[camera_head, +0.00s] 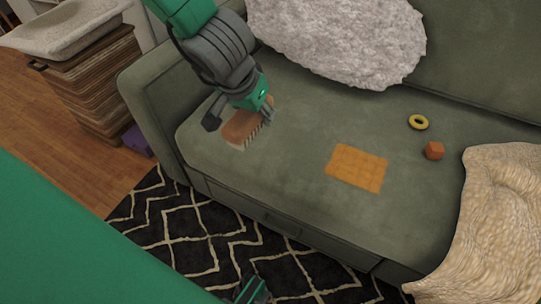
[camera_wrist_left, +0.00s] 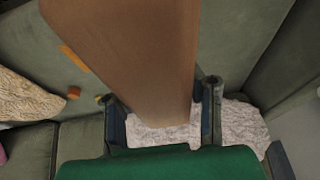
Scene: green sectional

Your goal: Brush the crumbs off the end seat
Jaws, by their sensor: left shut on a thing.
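A brush (camera_head: 243,128) with a brown wooden back and pale bristles is at the left end seat (camera_head: 205,165) of the green sofa, bristles facing down. My left gripper (camera_head: 255,108) is shut on it from above. The bristles look at or very near the cushion; I cannot tell if they touch. In the left wrist view the brush's wooden back (camera_wrist_left: 130,50) fills the space between the fingers. I cannot make out single crumbs on the seat. A small green and dark part at the bottom edge of the head view may be my right gripper (camera_head: 252,291); its fingers are unclear.
An orange square cloth (camera_head: 356,168) lies flat on the seat, right of the brush. Farther right are a yellow ring (camera_head: 418,122), an orange cube (camera_head: 434,150) and a cream throw (camera_head: 497,225). A grey fluffy cushion (camera_head: 340,40) lies behind. The sofa arm (camera_head: 160,95) bounds the left.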

